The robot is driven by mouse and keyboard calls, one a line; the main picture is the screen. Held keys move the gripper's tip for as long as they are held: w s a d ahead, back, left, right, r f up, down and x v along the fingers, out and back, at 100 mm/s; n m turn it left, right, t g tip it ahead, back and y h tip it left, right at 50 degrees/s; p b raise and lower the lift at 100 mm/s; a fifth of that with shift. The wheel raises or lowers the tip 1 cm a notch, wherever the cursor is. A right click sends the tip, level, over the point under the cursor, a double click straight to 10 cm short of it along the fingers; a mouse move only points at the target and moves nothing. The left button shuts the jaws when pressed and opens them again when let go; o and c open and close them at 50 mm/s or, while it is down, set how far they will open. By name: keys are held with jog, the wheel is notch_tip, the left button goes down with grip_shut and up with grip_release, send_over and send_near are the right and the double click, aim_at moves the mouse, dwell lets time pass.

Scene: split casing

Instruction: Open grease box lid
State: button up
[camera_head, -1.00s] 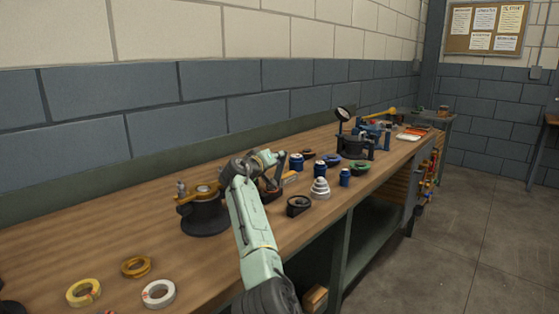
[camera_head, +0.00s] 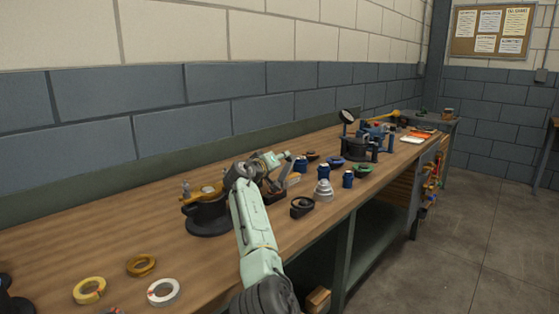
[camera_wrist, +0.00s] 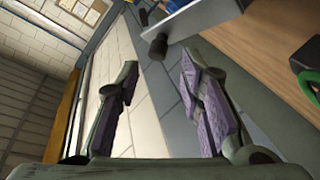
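My gripper (camera_head: 280,172) is over the middle of the wooden bench in the head view, among small parts. No grease box or lid is clearly recognisable; a small pale box (camera_head: 293,179) beside my gripper is partly hidden.
A dark round fixture (camera_head: 208,218) with a brass top stands left of my arm. Stacked pale rings (camera_head: 323,191), a black ring (camera_head: 302,207) and blue jars (camera_head: 347,179) stand to the right. Tape rings (camera_head: 163,292) lie front left.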

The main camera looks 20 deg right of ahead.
jog(key=shift+a, duration=0.1)
jog(key=shift+v, duration=3.7)
